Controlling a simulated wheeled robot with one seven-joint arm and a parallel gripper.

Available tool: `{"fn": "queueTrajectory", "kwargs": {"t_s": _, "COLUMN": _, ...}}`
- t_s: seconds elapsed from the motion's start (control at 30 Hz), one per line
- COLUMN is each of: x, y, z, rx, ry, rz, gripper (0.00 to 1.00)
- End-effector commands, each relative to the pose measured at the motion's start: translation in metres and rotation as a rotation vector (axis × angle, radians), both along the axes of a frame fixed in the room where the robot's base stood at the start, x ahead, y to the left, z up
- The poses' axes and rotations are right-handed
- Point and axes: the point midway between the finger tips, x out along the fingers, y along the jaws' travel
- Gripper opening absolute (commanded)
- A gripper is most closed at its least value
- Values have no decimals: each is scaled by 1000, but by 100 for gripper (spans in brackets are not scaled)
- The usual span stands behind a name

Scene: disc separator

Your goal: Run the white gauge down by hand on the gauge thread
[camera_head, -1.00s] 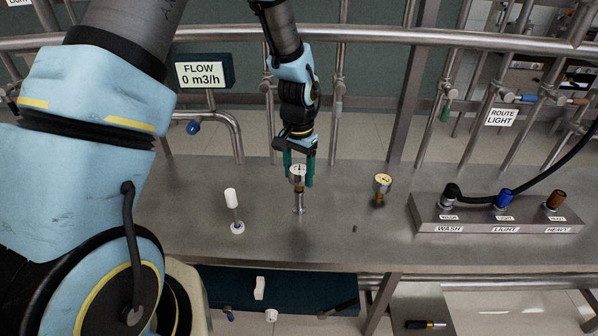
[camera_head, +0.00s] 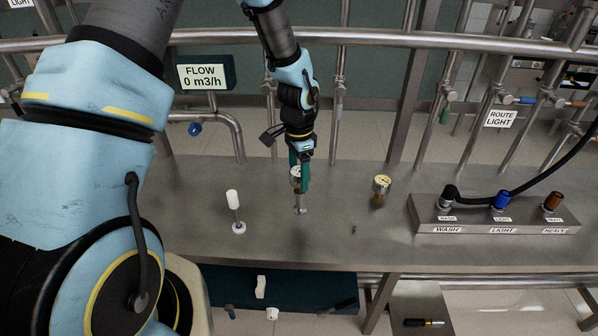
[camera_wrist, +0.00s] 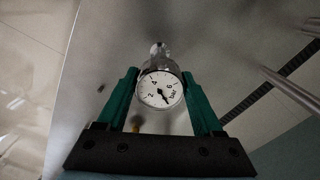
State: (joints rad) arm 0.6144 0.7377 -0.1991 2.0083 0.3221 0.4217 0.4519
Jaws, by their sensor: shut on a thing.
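The white gauge (camera_head: 295,174) stands upright on top of a thin metal stem, the gauge thread (camera_head: 299,205), on the steel bench. My gripper (camera_head: 300,180) comes down from above with its green fingers around the gauge, and one finger partly covers it in the head view. In the wrist view my gripper (camera_wrist: 163,98) is shut on the gauge (camera_wrist: 161,90), one finger at each side. Its white dial, marked in bar, faces the wrist camera. The joint between the gauge and the thread is too small to judge.
A second gauge with a yellowish face (camera_head: 382,185) stands to the right. A white-topped post (camera_head: 234,207) stands to the left. A grey manifold block (camera_head: 490,214) with a black hose sits at the right. A small dark piece (camera_head: 354,230) lies on the bench (camera_head: 330,245).

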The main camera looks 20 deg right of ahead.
Motion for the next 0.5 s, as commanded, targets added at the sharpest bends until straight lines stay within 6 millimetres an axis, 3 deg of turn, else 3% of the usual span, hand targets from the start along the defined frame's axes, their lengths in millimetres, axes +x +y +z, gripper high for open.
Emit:
{"fn": "queueTrajectory", "kwargs": {"t_s": 0.3, "x": 3, "y": 0, "z": 2, "rx": -3, "ry": -5, "rz": -49, "gripper": 0}}
{"fn": "queueTrajectory", "kwargs": {"t_s": 0.5, "x": 3, "y": 0, "z": 4, "rx": -2, "ry": -4, "rz": -171, "gripper": 0}}
